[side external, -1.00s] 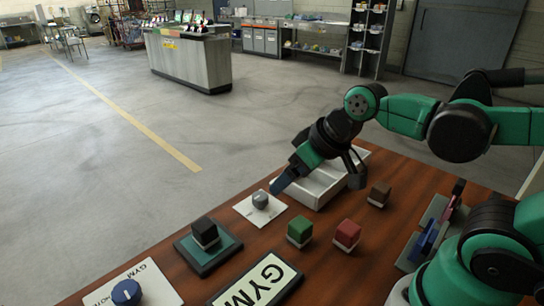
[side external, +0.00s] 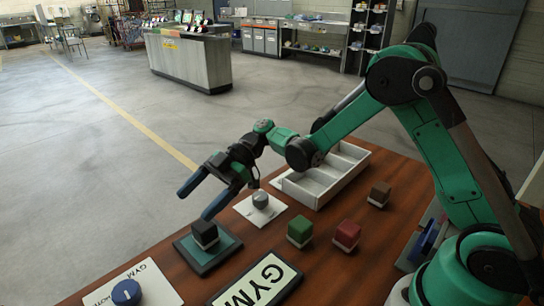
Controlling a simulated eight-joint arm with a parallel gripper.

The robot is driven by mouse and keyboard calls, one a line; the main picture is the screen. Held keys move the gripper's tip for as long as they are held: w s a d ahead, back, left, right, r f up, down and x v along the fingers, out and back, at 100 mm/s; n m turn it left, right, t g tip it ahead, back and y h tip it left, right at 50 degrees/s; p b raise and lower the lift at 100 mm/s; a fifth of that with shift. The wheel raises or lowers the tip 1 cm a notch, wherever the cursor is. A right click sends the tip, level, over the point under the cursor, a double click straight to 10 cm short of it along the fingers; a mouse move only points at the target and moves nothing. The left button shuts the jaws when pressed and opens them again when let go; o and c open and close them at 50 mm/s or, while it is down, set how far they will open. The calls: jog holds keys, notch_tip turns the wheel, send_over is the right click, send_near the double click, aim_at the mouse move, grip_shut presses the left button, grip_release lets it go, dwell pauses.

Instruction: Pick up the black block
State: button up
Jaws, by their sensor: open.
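The black block (side external: 205,233) stands on a dark green square pad (side external: 194,256) on the wooden table, with a white band at its base. My gripper (side external: 194,206) is open, with two dark blue-tipped fingers spread apart and nothing between them. It is in the air above and behind the block as seen here. The nearer fingertip overlaps the top of the block's outline in the picture; I cannot tell whether it touches.
A grey knob (side external: 260,199) on a white plate stands behind the block. Green (side external: 300,232), red (side external: 347,235) and brown (side external: 380,193) blocks are to the right. A white compartment tray (side external: 318,190) is at the back. A GYM sign (side external: 258,284) and a blue knob (side external: 126,292) lie in front.

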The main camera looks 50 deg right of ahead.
aim_at(196, 234)
notch_tip(196, 234, down, 3)
jog(key=shift+f, duration=0.2)
notch_tip(196, 234, down, 2)
jog(key=shift+f, duration=0.15)
jog(key=shift+f+x, duration=0.25)
jog(key=shift+x, duration=0.85)
jog(key=shift+a+f, duration=0.15)
jog(key=shift+a, duration=0.25)
grip_shut()
